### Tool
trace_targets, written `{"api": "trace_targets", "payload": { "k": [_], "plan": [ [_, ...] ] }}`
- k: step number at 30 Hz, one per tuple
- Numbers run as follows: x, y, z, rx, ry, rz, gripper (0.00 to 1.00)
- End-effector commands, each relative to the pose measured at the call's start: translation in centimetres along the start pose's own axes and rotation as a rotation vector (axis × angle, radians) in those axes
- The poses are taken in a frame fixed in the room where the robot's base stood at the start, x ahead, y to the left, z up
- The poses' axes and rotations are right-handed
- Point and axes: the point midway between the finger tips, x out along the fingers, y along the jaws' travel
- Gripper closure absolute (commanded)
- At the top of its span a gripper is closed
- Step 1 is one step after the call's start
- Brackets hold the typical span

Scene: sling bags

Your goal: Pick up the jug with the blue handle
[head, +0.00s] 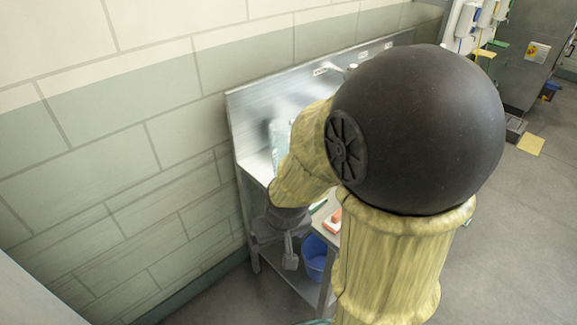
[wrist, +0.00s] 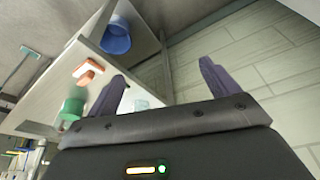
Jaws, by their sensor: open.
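A pale, translucent bluish vessel (head: 279,140) stands at the left end of the steel sink unit in the head view, partly behind my arm. It may be the jug, but I cannot make out a blue handle. My gripper (head: 290,257) is low in front of the unit, below and apart from this vessel. In the wrist view my gripper (wrist: 163,75) is open, with nothing between its two dark fingers. A small pale thing (wrist: 141,105) shows between the fingers there, too unclear to name.
The steel sink unit (head: 249,108) stands against the tiled wall. A blue bucket (head: 316,256) sits low in it and also shows in the wrist view (wrist: 116,37). An orange item (wrist: 88,71) and a green container (wrist: 72,105) are nearby. Open floor (head: 500,240) lies right.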

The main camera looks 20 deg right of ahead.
Motion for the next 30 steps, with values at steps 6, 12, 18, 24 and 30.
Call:
{"api": "trace_targets", "payload": {
  "k": [6, 12, 18, 24, 30],
  "plan": [
    [3.8, 1.1, -5.4, -0.001, 0.178, 0.008, 0.0],
    [7.4, 2.6, -10.2, 0.003, 0.382, 0.019, 0.0],
    [10.2, 4.5, -13.8, 0.022, 0.589, 0.038, 0.0],
    [12.3, 6.7, -15.9, 0.056, 0.798, 0.07, 0.0],
    [13.5, 9.0, -16.3, 0.105, 1.006, 0.122, 0.0]
  ]
}}
